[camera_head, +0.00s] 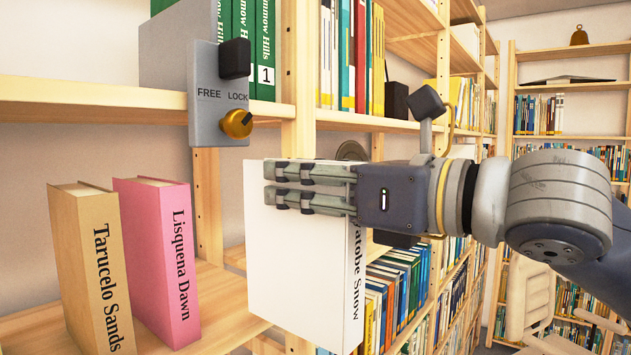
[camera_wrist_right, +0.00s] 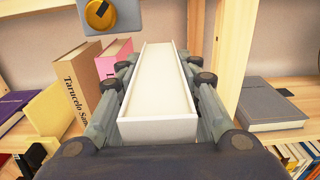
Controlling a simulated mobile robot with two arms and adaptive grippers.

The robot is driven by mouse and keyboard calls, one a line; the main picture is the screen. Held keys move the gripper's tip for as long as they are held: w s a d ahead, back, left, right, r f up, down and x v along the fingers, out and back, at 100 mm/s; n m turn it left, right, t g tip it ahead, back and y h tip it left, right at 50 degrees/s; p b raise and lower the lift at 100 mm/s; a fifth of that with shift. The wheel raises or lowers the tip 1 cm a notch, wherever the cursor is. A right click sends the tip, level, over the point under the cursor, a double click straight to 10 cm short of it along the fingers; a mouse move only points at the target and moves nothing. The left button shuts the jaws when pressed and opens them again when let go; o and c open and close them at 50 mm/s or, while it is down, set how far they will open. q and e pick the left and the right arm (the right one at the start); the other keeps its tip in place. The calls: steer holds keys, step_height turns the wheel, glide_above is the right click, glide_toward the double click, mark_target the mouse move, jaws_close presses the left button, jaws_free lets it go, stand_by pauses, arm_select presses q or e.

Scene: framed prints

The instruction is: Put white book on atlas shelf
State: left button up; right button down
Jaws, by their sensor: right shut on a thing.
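The white book (camera_head: 290,260) is upright, with "…atobe Snow" on its spine. My right gripper (camera_head: 275,185) is shut on it, coming from the right with its fingers across the upper cover. In the right wrist view the white book (camera_wrist_right: 160,85) lies between both fingers (camera_wrist_right: 160,110). The book is in front of the shelf post, to the right of the pink book "Lisquena Dawn" (camera_head: 165,260) and the tan book "Tarucelo Sands" (camera_head: 92,270), which stand on the lower shelf (camera_head: 225,308). No shelf label reading atlas is legible. My left gripper is not in view.
A grey FREE/LOCK panel with a gold knob (camera_head: 236,124) hangs at the upper shelf edge, above the books. Green books (camera_head: 262,50) stand on the upper shelf. A grey book (camera_wrist_right: 268,103) lies right of the post in the wrist view.

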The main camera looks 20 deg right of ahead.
mark_target(261, 195)
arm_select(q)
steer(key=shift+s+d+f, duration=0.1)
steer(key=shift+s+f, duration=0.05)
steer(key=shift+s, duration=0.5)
arm_select(e)
steer(key=f+x, duration=0.2)
steer(key=x, duration=1.6)
steer(key=shift+f, duration=0.15)
stand_by(0.5)
steer(key=c, duration=1.1)
jaws_free()
steer(key=v, duration=1.1)
steer(key=shift+s+d, duration=0.1)
steer(key=shift+s, duration=0.05)
steer(key=shift+s+d, duration=0.15)
steer(key=shift+s, duration=0.15)
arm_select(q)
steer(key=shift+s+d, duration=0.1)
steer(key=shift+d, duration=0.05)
